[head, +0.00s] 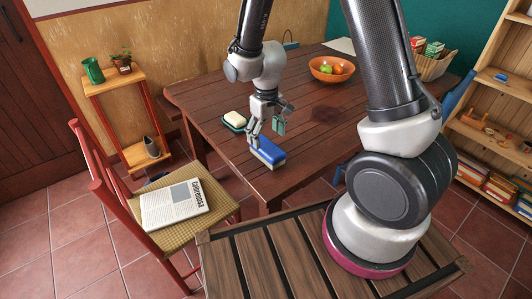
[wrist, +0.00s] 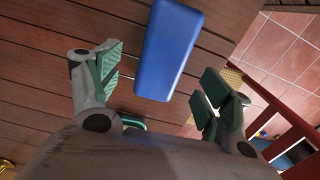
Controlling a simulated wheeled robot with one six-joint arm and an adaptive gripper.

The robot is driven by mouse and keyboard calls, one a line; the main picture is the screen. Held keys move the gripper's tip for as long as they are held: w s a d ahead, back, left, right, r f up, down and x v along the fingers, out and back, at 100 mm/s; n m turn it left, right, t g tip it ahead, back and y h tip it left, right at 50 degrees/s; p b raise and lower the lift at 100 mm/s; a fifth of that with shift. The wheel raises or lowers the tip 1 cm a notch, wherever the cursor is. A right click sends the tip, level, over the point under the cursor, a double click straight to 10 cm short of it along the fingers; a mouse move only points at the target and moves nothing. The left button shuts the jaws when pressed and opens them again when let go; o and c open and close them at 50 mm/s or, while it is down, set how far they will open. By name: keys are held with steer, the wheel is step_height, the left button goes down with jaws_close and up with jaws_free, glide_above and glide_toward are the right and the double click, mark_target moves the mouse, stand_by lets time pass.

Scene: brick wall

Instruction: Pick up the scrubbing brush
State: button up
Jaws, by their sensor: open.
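The scrubbing brush (head: 267,152) has a blue top and a paler strip beneath. It lies near the front left corner of the dark wooden table (head: 220,146). My gripper (head: 266,130) is just above and behind the brush in the head view, with its fingers apart. In the wrist view the blue brush (wrist: 168,50) lies ahead, between the lines of the two spread fingers of my gripper (wrist: 160,85). Neither finger visibly touches it. The brush's lower side is hidden from above in the wrist view.
A soap on a green dish (head: 234,120) sits close left of my gripper. A fruit bowl (head: 331,69) and a basket of boxes (head: 433,66) stand farther back. A red chair (head: 128,207) holding a newspaper (head: 174,205) stands by the table's left corner. The table's middle is clear.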

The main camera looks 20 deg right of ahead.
mark_target(267, 146)
steer(key=f, duration=0.6)
steer(key=shift+s+f, duration=0.2)
steer(key=shift+s, duration=0.2)
steer(key=c, duration=1.2)
